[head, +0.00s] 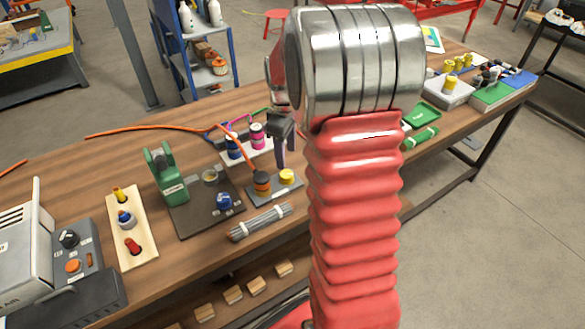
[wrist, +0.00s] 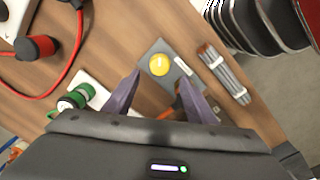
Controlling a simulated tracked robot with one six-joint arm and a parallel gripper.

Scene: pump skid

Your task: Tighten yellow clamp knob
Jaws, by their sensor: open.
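My gripper (head: 283,163) hangs close to the yellow knob in the head view. In the wrist view its purple fingers (wrist: 159,78) are apart and empty, with the knob seen between and just beyond their tips. Contact is not visible. The right finger partly hides something orange.
A bundle of grey rods (head: 259,222) lies in front of the plate and shows in the wrist view (wrist: 225,75). A dark plate with a green device (head: 165,172) stands left. Blue and pink capped items (head: 245,140) and an orange cable (head: 150,128) are behind.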

